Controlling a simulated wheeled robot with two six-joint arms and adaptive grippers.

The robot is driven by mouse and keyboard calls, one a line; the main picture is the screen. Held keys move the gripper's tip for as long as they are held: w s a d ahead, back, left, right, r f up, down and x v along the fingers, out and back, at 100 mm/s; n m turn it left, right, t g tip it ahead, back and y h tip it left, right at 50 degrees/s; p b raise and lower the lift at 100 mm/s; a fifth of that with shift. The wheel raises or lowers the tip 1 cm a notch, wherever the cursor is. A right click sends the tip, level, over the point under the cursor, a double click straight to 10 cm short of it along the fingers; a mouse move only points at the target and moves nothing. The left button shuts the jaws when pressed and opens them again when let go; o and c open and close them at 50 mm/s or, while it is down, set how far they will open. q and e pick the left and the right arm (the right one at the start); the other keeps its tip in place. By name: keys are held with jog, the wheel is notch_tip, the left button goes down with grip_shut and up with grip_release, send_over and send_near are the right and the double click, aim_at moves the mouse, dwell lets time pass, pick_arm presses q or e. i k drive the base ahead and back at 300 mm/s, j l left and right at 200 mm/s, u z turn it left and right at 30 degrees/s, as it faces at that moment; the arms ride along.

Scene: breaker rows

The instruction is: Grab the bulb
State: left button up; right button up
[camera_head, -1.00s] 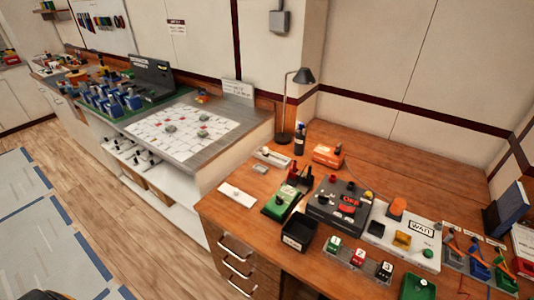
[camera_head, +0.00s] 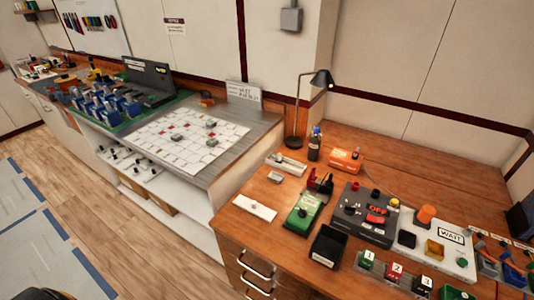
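I cannot make out a bulb for certain at this size. A small item sits on a white plate (camera_head: 254,207) at the left of the wooden desk. A small pale item lies by the white tray (camera_head: 288,164) behind it. An orange box (camera_head: 344,161) with a small upright thing near its top right stands at the back of the desk. Neither of my grippers is in view.
The wooden desk (camera_head: 420,170) holds a black desk lamp (camera_head: 297,110), a dark bottle (camera_head: 314,145), a green meter (camera_head: 302,214), a black bin (camera_head: 327,246), a dark switch box (camera_head: 365,212) and a white WAIT panel (camera_head: 440,240). Open wooden floor (camera_head: 120,235) lies left.

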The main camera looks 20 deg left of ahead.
aim_at(279, 160)
jog(key=i+j, duration=0.15)
jog(key=j, duration=0.7)
jog(key=i+j+z, duration=0.15)
jog(key=j, duration=1.6)
jog(key=i+j+z, duration=0.15)
jog(key=j, duration=0.75)
